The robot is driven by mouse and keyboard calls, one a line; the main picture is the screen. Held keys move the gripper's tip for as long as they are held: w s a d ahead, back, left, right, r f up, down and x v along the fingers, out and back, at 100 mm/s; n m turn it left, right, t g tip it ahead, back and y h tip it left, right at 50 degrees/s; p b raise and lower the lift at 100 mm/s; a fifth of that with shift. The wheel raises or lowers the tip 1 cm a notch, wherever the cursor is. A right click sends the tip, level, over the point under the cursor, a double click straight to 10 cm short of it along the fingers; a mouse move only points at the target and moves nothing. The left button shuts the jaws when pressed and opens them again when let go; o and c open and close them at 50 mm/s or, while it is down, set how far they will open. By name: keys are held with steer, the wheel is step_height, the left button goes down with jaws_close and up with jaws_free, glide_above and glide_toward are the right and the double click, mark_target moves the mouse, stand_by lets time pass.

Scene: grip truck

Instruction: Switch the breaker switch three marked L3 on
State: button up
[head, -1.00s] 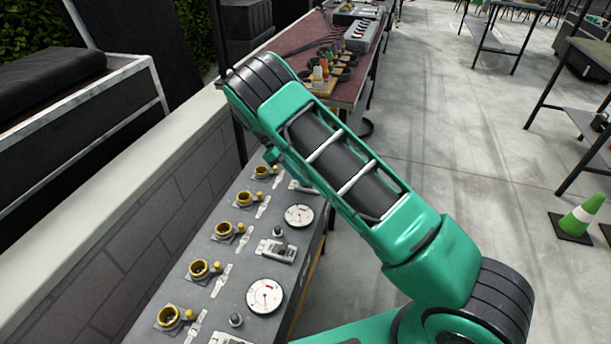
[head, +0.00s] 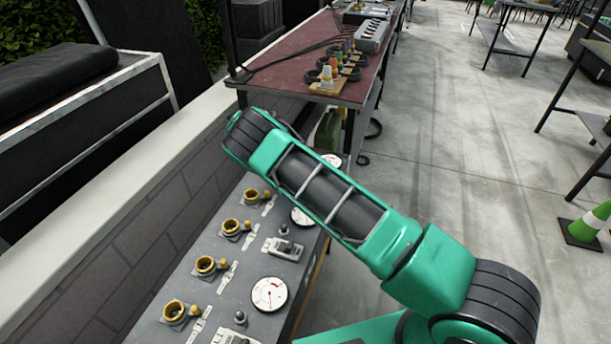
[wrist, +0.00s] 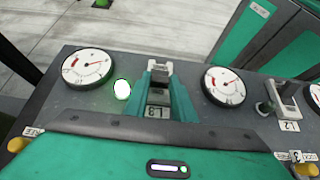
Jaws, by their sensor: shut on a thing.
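The breaker switch marked L3 (wrist: 158,111) is in the middle of the wrist view, its label upside down and its grey top (wrist: 160,68) showing. My gripper (wrist: 160,86) is shut on this switch, one green finger on each side of it. A small round lamp (wrist: 122,89) left of the switch glows white with a green edge. The grey panel (wrist: 200,131) bears the switch. In the head view my forearm reaches over the panel (head: 215,300) and hides my gripper and the L3 switch.
In the wrist view, white dials (wrist: 223,87) stand on both sides of L3, and a switch marked L2 (wrist: 289,125) is at the right. Yellow ring connectors (head: 205,265) line the panel's left edge. A red-topped table (head: 290,65) stands beyond.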

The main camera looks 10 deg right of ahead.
steer(key=shift+a, duration=0.15)
steer(key=o, duration=1.1)
steer(key=shift+c, duration=0.2)
steer(key=shift+w, duration=0.1)
steer(key=shift+v, duration=3.7)
